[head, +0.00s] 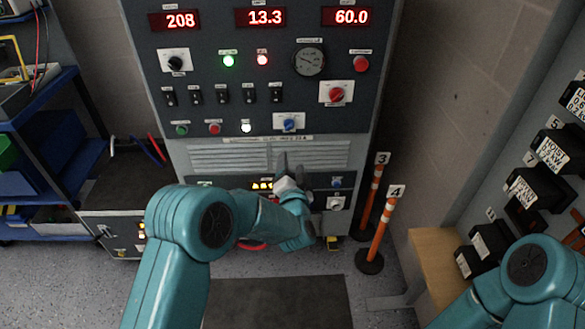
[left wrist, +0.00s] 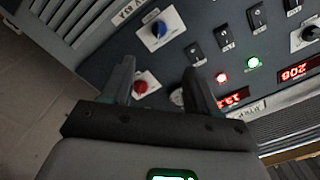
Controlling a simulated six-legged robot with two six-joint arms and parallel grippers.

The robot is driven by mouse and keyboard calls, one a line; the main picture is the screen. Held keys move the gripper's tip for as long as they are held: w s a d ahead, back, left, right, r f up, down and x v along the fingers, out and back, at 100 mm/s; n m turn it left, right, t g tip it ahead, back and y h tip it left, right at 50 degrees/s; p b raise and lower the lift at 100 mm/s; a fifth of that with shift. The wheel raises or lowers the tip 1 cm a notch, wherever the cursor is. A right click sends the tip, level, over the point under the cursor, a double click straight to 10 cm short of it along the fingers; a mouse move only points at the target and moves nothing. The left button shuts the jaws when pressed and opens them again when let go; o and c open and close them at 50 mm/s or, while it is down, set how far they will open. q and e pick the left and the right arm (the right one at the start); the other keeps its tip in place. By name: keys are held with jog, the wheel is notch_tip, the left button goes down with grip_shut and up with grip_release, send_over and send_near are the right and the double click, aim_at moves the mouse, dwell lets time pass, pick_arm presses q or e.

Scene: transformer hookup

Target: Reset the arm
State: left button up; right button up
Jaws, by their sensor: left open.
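My left arm (head: 165,235) is teal and reaches from the lower left toward the grey control cabinet (head: 240,155). My left gripper (head: 290,165) is in front of the cabinet's lower louvred part, below the blue knob (head: 289,124). In the left wrist view my left gripper (left wrist: 160,75) has its two dark fingers apart, with nothing held between them. A red knob (left wrist: 141,87) shows behind the gap, near one finger, and a blue knob (left wrist: 159,29) shows beyond it.
Orange-striped posts marked 3 (head: 372,190) and 4 (head: 381,225) stand right of the cabinet. Labelled black boxes (head: 540,190) line the right wall above a wooden bench (head: 440,262). A blue shelf (head: 45,150) stands left. A dark mat (head: 280,302) lies on the floor.

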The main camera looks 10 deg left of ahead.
dwell(0.3)
pick_arm(q)
jog(key=a+g+y+p, duration=0.1)
jog(key=a+y+p, duration=0.1)
jog(key=a+p, duration=0.35)
jog(key=s+a+f+g+h+p, duration=0.25)
jog(key=s+a+f+g, duration=0.2)
jog(key=s+f, duration=0.4)
jog(key=s+d+f+n+g+h, duration=0.2)
jog(key=s+f+n+g, duration=0.1)
jog(key=s, duration=0.7)
jog(key=s+d+f+n+g+h, duration=0.3)
jog(key=s+g, duration=0.1)
jog(key=s, duration=0.6)
jog(key=s+d+f+n+g+h+p, duration=0.1)
jog(key=s+d+f+n+g+h, duration=0.1)
jog(key=s, duration=0.9)
jog(key=d+g, duration=0.1)
jog(key=g, duration=0.1)
jog(key=shift+d+f+n+g, duration=0.25)
jog(key=shift+f+n+g, duration=0.1)
jog(key=shift+f+n, duration=0.05)
